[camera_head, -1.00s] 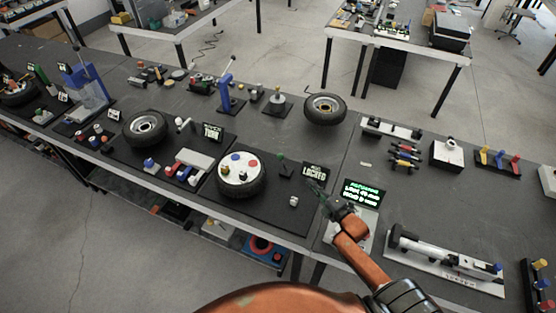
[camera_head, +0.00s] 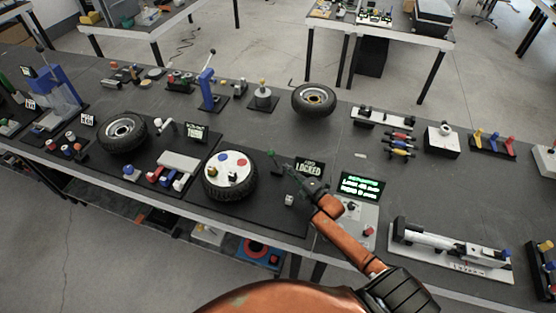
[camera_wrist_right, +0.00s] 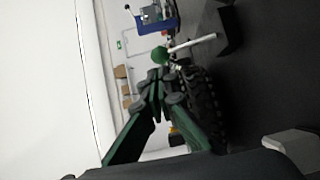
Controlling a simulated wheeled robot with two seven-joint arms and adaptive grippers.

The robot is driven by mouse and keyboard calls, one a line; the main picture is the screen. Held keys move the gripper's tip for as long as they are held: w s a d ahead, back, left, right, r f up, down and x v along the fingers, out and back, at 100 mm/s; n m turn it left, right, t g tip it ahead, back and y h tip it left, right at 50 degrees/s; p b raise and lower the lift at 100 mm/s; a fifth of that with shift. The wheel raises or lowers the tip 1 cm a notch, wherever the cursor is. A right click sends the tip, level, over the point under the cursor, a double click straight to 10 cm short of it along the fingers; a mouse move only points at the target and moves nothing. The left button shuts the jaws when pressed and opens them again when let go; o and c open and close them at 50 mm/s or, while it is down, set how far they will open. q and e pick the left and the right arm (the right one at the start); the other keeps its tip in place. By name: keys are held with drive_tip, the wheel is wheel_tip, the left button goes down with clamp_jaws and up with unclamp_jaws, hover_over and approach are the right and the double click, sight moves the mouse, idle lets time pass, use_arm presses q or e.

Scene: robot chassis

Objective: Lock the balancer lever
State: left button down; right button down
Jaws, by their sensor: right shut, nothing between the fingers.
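The balancer wheel (camera_head: 222,185), a black tyre with a white disc and colored knobs, sits on a dark base plate near the table's front edge. The lever's green knob (camera_head: 270,152) stands just right of the wheel. In the right wrist view the green knob (camera_wrist_right: 160,55) tops a pale shaft (camera_wrist_right: 192,43), close by the tyre (camera_wrist_right: 196,92). My right gripper (camera_head: 278,162) is shut and empty, its green fingertips (camera_wrist_right: 156,76) just short of the knob; I cannot tell if they touch. A sign (camera_head: 309,169) behind the gripper reads "LOCKED", with a smaller unreadable line above. My left gripper is not in view.
A lit green-text display (camera_head: 361,187) stands right of my forearm, on a pale control box. Another wheel (camera_head: 122,132) lies to the left and one (camera_head: 313,99) at the back. A small pale cube (camera_head: 289,200) sits near the plate's front. Several devices crowd the table.

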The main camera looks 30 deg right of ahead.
sight(274, 159)
drive_tip(key=w, duration=0.4)
drive_tip(key=w+a, duration=0.1)
drive_tip(key=w, duration=0.2)
drive_tip(key=shift+w+f, duration=0.1)
drive_tip(key=shift+f, duration=0.1)
drive_tip(key=shift+d, duration=0.1)
